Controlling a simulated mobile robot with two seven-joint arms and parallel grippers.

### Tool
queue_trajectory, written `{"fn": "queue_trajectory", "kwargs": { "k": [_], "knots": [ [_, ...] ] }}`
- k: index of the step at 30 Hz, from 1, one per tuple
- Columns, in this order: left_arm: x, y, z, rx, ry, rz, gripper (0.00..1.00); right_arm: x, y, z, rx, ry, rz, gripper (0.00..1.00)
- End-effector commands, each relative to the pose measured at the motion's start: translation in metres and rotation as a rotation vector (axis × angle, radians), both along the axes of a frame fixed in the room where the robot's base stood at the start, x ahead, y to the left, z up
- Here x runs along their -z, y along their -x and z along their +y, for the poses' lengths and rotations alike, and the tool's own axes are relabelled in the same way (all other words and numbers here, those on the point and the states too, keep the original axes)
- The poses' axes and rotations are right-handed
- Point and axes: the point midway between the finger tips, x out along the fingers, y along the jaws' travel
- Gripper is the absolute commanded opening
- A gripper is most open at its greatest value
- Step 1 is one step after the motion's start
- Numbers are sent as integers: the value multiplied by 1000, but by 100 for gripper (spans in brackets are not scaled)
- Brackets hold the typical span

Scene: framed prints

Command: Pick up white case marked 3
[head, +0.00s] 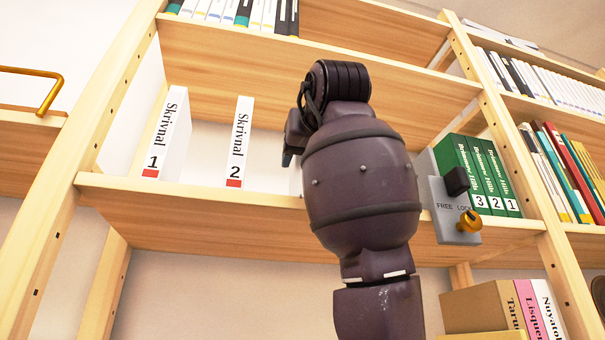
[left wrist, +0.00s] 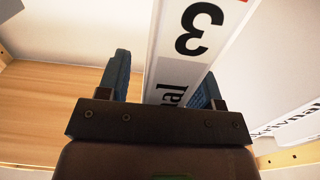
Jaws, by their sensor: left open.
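The white case marked 3 (left wrist: 182,52) shows upside down in the left wrist view, with a black 3, part of its lettering and a bit of red at the top edge. My left gripper (left wrist: 165,70) is open, with one blue finger on each side of the case's spine. The right finger looks very close to the case and a gap shows at the left; I cannot tell whether either touches. In the head view my left gripper (head: 289,150) is mostly hidden behind my own arm, which also covers the case. My right gripper is not in view.
White cases marked 1 (head: 168,135) and 2 (head: 239,145) stand upright to the left on the same wooden shelf (head: 200,190). Green binders (head: 480,170) stand to the right, behind a grey FREE/LOCK switch box (head: 452,212). Another shelf board (head: 230,60) is above.

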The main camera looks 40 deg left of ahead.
Motion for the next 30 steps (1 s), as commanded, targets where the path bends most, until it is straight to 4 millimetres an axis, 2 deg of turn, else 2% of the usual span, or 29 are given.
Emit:
{"fn": "queue_trajectory", "kwargs": {
  "k": [4,5,16,25,30],
  "knots": [
    [0,0,0,0,0,-1,60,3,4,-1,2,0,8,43],
    [0,0,0,0,0,-1,56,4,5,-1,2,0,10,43],
    [0,0,0,0,0,0,0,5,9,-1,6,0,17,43],
    [-3,1,0,0,-1,-2,0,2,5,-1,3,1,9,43],
    [-20,1,0,-1,0,-3,0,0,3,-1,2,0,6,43]
  ]
}}
